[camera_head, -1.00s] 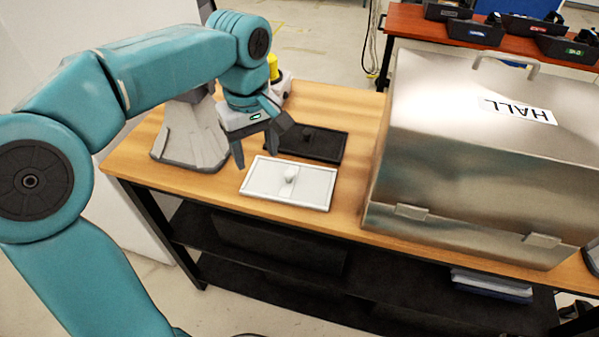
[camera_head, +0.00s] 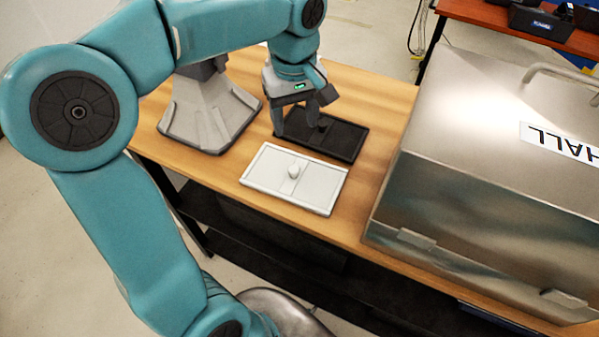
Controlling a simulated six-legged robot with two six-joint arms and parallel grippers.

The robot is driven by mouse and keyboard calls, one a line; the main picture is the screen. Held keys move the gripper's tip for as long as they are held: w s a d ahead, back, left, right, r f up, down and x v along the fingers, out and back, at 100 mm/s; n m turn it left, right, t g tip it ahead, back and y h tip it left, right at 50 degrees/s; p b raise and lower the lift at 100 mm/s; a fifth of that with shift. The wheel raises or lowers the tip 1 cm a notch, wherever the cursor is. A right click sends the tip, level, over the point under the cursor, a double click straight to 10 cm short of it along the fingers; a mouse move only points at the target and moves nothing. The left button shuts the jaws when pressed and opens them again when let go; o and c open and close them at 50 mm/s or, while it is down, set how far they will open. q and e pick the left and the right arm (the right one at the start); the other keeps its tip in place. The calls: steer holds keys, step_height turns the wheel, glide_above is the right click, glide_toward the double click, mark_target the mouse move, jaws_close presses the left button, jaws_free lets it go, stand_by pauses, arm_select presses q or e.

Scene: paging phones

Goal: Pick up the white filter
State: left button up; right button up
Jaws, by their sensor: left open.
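The white filter (camera_head: 320,189) is a flat rectangular panel with a small round knob in its middle. It lies flat on the wooden table, in full view. My left gripper (camera_head: 297,125) is open and empty, with its fingers pointing down. It is behind the white filter in the picture, over or beside the left end of a black panel (camera_head: 347,142). It hides part of that panel. I cannot tell its exact height above the table. My right gripper is not in view.
A large metal case (camera_head: 450,150) marked HALL stands at the right of the wooden table (camera_head: 385,100). A grey pedestal (camera_head: 205,115) stands at the table's left. Dark bins (camera_head: 540,24) sit on a reddish table at the back right.

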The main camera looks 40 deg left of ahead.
arm_select(q)
glide_above(294, 169)
step_height(294, 169, down, 9)
steer(key=shift+w+a, duration=0.1)
steer(key=shift+a, duration=0.05)
steer(key=shift+f, duration=0.5)
step_height(294, 169, down, 4)
steer(key=shift+f+p, duration=0.1)
steer(key=shift+p, duration=0.35)
steer(key=shift+f, duration=0.3)
steer(key=shift+c, duration=0.3)
jaws_close()
